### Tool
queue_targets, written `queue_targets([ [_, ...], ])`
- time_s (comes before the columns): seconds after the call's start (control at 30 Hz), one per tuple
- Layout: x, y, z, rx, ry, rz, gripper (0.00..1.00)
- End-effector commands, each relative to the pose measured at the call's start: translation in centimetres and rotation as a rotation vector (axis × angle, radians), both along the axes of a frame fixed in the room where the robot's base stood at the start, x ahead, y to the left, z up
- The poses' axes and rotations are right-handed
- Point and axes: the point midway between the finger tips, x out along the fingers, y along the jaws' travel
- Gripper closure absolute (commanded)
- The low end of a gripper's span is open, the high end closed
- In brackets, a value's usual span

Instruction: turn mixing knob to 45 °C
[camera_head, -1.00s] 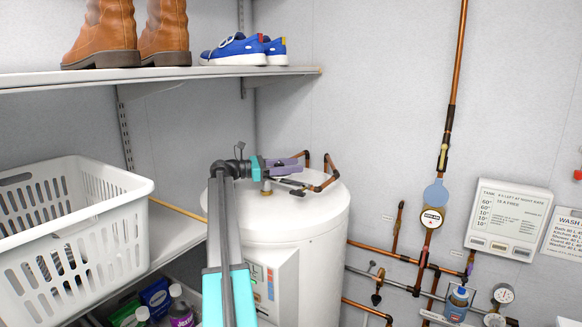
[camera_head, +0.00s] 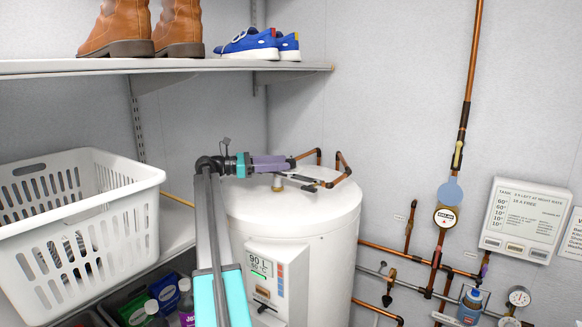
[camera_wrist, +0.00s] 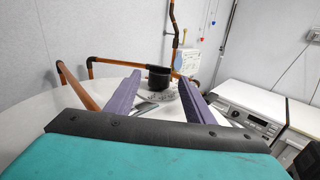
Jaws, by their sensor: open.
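A dark round knob (camera_wrist: 158,77), apparently the mixing knob, stands beyond the tank top in the wrist view, with a grey marked dial below it. Its setting is too small to read. My gripper (camera_wrist: 161,82) is open, its two purple fingers on either side of the knob in the picture. I cannot tell how much depth lies between the fingertips and the knob; no contact shows. In the head view my gripper (camera_head: 291,163) is over the white tank (camera_head: 325,240), pointing right. I cannot make out the knob clearly there.
Copper pipes (camera_head: 340,165) rise from the tank top close to the fingers. A shelf with boots and blue shoes (camera_head: 250,45) hangs above. A white basket (camera_head: 80,230) is at left. Pipes, gauges and a notice panel (camera_head: 525,220) are on the right wall.

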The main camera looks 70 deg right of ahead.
Motion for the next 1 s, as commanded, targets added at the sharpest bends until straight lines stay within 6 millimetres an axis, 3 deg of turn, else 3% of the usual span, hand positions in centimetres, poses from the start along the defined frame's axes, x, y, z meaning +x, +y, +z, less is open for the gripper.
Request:
queue_targets([
  [0.2,2.9,1.6,-0.2,-0.001,0.0,0.001,0.52],
  [0.4,4.2,2.4,-0.1,0.0,0.0,0.0,0.52],
  [1.0,4.4,2.6,0.0,-0.001,0.0,-0.001,0.52],
])
